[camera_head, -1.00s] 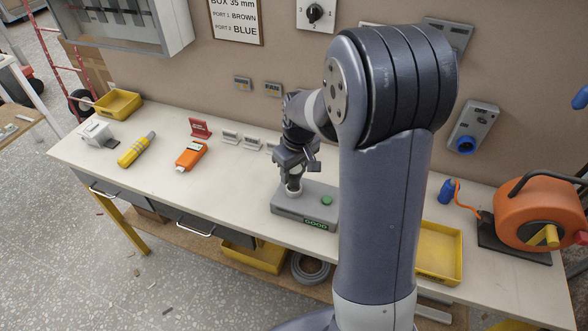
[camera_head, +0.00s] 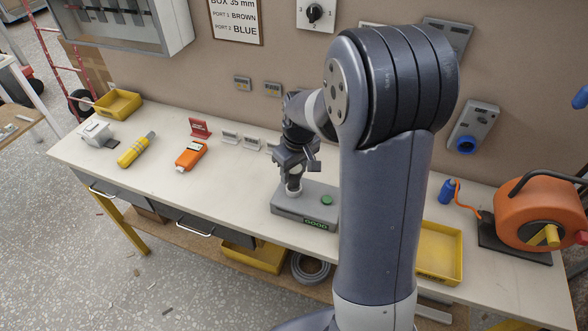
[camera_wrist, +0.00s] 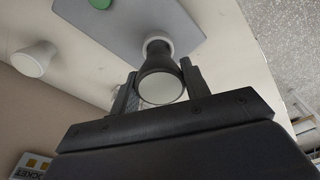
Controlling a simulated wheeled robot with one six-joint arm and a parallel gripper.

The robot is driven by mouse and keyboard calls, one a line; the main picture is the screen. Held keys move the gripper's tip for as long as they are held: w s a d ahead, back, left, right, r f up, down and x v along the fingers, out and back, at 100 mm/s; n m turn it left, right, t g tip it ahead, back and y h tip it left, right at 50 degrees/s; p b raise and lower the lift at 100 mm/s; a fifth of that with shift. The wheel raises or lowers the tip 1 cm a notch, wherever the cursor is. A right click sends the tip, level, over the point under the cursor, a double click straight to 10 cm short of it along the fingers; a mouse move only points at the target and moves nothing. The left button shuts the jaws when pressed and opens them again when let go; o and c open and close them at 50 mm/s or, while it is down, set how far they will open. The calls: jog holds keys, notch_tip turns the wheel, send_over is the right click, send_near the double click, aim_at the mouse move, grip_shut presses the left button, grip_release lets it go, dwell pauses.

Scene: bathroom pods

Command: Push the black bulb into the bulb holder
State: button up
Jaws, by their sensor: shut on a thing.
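In the wrist view the black bulb (camera_wrist: 160,72), with a pale round face, is between the two fingers of my gripper (camera_wrist: 160,90). Its far end meets a white ring-shaped bulb holder (camera_wrist: 157,41) on a grey box. In the head view my gripper (camera_head: 294,172) is above the left part of the grey tester box (camera_head: 288,208), over the white holder (camera_head: 293,190). The box has a green button (camera_head: 327,200) and a lit green "GOOD" display (camera_head: 316,225). How deep the bulb sits is hidden.
A white bulb (camera_wrist: 35,59) lies off to the left in the wrist view. An orange meter (camera_head: 191,155), a yellow tool (camera_head: 136,150) and small label stands (camera_head: 230,137) are left on the bench. A yellow tray (camera_head: 440,252) and orange cable reel (camera_head: 538,212) are at right.

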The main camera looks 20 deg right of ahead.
aim_at(294, 178)
jog(key=shift+f+b, duration=1.35)
jog(key=shift+f, duration=0.35)
jog(key=o, duration=1.1)
jog(key=shift+c, duration=0.2)
jog(key=shift+r, duration=0.1)
jog(key=r, duration=0.7)
jog(key=s+r, duration=0.1)
jog(key=r, duration=0.2)
jog(key=shift+s+d+r+b, duration=0.1)
jog(key=shift+d+r+b, duration=0.2)
jog(key=f, duration=0.7)
jog(key=w+f+p, duration=0.1)
jog(key=f, duration=0.2)
jog(key=shift+w+a+f, duration=0.1)
jog(key=shift+a+f, duration=0.2)
jog(key=shift+f, duration=0.1)
jog(key=shift+r, duration=0.45)
jog(key=shift+f, duration=0.1)
